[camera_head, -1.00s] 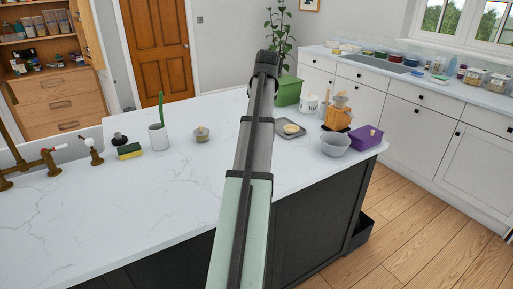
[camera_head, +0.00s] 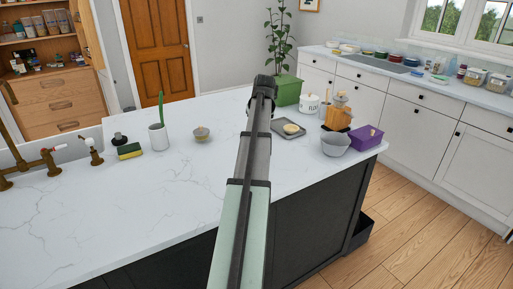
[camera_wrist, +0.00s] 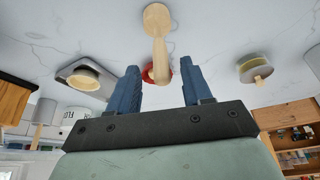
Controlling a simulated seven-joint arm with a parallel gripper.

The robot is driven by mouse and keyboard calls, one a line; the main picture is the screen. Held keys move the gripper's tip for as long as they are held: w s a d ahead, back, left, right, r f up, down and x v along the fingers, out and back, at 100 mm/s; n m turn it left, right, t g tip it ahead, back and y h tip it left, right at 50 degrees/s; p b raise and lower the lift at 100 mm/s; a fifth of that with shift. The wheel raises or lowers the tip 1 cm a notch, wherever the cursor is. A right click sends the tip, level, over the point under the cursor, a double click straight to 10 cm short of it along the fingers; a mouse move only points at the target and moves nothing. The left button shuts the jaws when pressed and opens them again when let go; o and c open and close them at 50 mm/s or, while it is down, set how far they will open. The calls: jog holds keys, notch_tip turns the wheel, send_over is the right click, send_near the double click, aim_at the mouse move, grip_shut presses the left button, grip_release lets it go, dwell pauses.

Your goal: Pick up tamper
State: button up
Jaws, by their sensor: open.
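A pale wooden tool (camera_wrist: 157,19), which looks like the tamper, shows at the top middle of the wrist view. It has a wide round end against the counter and a narrower handle pointing toward my gripper. My gripper (camera_wrist: 160,64) is open and empty-looking, with its two blue fingers apart. The handle's end lies between the fingers in the picture; I cannot tell whether it is truly between them in depth. A red round thing (camera_wrist: 148,75) shows partly behind the handle. In the camera_head view my arm hides the tool and the gripper.
On the white counter (camera_head: 75,215), a grey tray (camera_head: 275,129), grey bowl (camera_head: 335,146) and purple box (camera_head: 366,138) stand right of my arm. A small bowl (camera_head: 201,135), white pot (camera_head: 158,138) and sponge (camera_head: 130,151) stand left. The front left counter is clear.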

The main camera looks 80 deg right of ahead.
jog(key=shift+x, duration=2.25)
jog(key=shift+a, duration=0.15)
jog(key=shift+c, duration=0.4)
grip_shut()
